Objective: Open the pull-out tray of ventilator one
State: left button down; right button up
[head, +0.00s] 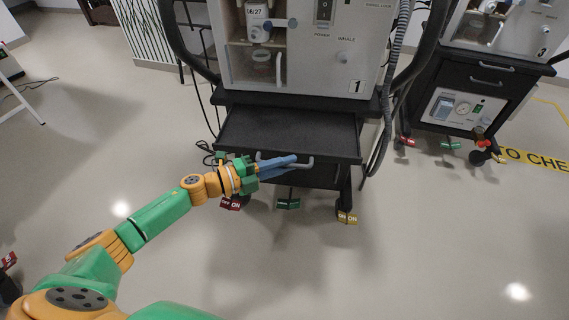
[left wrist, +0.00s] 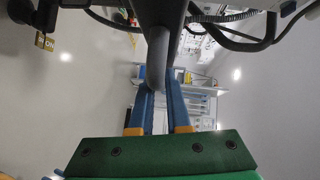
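Ventilator one (head: 357,86), marked "1", stands at the top centre of the head view. Its black pull-out tray (head: 285,128) sticks out toward me, with its empty flat inside showing. A grey bar handle (head: 309,163) is on the tray's front. My left gripper (head: 294,163) is at this handle, its blue fingers one on each side of the bar. In the left wrist view the grey handle (left wrist: 157,58) fills the narrow gap between the blue fingertips (left wrist: 158,85), so the gripper looks shut on it. My right gripper is not in view.
Another ventilator (head: 470,80) stands at the right, with its tray in. Coloured tags (head: 288,204) hang at the casters below ventilator one. Grey hoses (head: 385,100) run down its right side. The floor in front is clear.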

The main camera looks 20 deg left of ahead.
pick_arm(q)
jog(key=c, duration=0.9)
grip_release()
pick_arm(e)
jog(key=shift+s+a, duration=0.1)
pick_arm(q)
jog(key=v, duration=0.7)
jog(key=shift+p, duration=0.45)
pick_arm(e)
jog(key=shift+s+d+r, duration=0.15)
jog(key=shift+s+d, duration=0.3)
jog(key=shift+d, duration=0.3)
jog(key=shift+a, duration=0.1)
